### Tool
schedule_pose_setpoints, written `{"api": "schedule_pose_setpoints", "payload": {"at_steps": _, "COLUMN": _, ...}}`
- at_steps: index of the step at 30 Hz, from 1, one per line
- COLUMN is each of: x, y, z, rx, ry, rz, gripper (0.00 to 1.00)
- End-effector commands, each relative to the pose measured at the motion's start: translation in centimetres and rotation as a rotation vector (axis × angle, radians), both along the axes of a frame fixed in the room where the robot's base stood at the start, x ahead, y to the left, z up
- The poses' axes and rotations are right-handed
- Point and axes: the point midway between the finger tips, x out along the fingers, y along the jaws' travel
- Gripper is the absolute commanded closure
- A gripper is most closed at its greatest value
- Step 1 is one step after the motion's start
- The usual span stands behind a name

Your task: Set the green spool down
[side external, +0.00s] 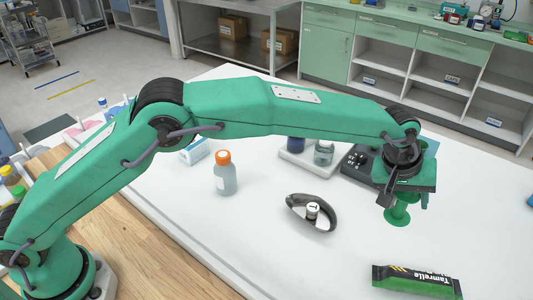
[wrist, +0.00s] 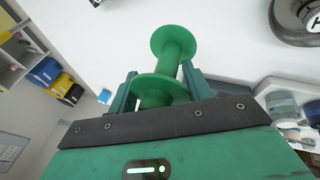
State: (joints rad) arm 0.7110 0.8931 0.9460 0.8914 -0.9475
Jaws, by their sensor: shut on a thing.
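The green spool (side external: 397,216) hangs below my gripper (side external: 402,196) at the right of the side view, over the white table (side external: 260,262). In the wrist view the spool (wrist: 173,44) points away from the camera, with one round flange at its far end and another near the jaws. My gripper (wrist: 160,86) is shut on it, one finger on each side. The spool looks upright in the side view. I cannot tell whether its lower flange touches the table or is a little above it.
A green-black wrapped bar (side external: 416,281) lies in front. A white tray (side external: 293,157) with jars and a dark block (side external: 357,163) stand behind. An orange-capped bottle (side external: 224,177) stands further left.

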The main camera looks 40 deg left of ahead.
Motion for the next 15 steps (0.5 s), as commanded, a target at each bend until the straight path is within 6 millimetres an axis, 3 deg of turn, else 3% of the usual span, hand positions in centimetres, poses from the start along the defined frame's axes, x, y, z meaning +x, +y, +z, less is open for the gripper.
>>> {"api": "schedule_pose_setpoints", "payload": {"at_steps": 8, "x": 3.7, "y": 7.7, "z": 0.3, "rx": -0.005, "ry": 0.0, "rz": 0.129, "gripper": 0.72}}
{"api": "schedule_pose_setpoints", "payload": {"at_steps": 15, "x": 6.3, "y": 16.6, "z": 0.4, "rx": -0.007, "ry": 0.001, "rz": 0.272, "gripper": 0.72}}
